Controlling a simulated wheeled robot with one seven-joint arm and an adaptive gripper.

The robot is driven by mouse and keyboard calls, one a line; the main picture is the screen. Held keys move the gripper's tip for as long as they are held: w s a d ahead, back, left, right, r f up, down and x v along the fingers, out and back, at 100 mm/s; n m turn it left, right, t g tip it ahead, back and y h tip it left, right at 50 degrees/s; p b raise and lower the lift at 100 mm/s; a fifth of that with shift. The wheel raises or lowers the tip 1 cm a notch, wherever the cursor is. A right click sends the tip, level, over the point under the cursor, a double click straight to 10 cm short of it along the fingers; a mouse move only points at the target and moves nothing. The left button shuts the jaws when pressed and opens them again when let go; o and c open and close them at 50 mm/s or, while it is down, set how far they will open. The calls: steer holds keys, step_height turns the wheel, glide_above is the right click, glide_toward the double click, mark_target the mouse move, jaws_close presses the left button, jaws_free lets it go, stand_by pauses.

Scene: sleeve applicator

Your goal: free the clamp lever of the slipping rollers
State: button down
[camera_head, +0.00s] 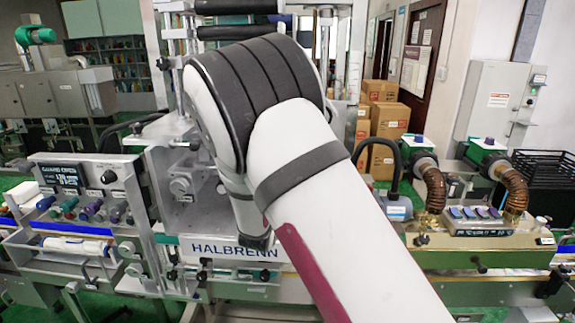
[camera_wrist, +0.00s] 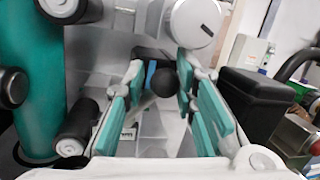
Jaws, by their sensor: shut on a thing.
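In the wrist view, my gripper (camera_wrist: 160,90) has its teal-padded fingers on either side of a black ball knob (camera_wrist: 165,83), shut on it. The knob appears to be the end of the clamp lever; the lever's arm is mostly hidden. A blue strip (camera_wrist: 150,73) shows just behind the knob. Dark rollers with pale end caps (camera_wrist: 77,130) stand at the left, beside a large teal cylinder (camera_wrist: 38,90). In the head view, my arm covers the middle of the HALBRENN machine (camera_head: 205,248), hiding the knob and my fingertips.
A round grey housing (camera_wrist: 195,22) sits just above my fingers, and a black block (camera_wrist: 255,98) stands close at the right. In the head view, a control panel (camera_head: 85,190) is at the left and a bench with brown hoses (camera_head: 432,187) at the right.

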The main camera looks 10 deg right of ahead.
steer(key=shift+a+f+y, duration=0.4)
steer(key=shift+a+f, duration=0.1)
steer(key=shift+f, duration=0.15)
steer(key=c, duration=0.9)
jaws_free()
steer(key=shift+w, duration=0.2)
steer(key=shift+o, duration=0.3)
steer(key=shift+s+d+r, duration=0.1)
steer(key=shift+d+r, duration=0.05)
steer(key=shift+r, duration=0.05)
steer(key=v, duration=1.2)
steer(key=shift+f, duration=0.15)
steer(key=shift+c, duration=0.2)
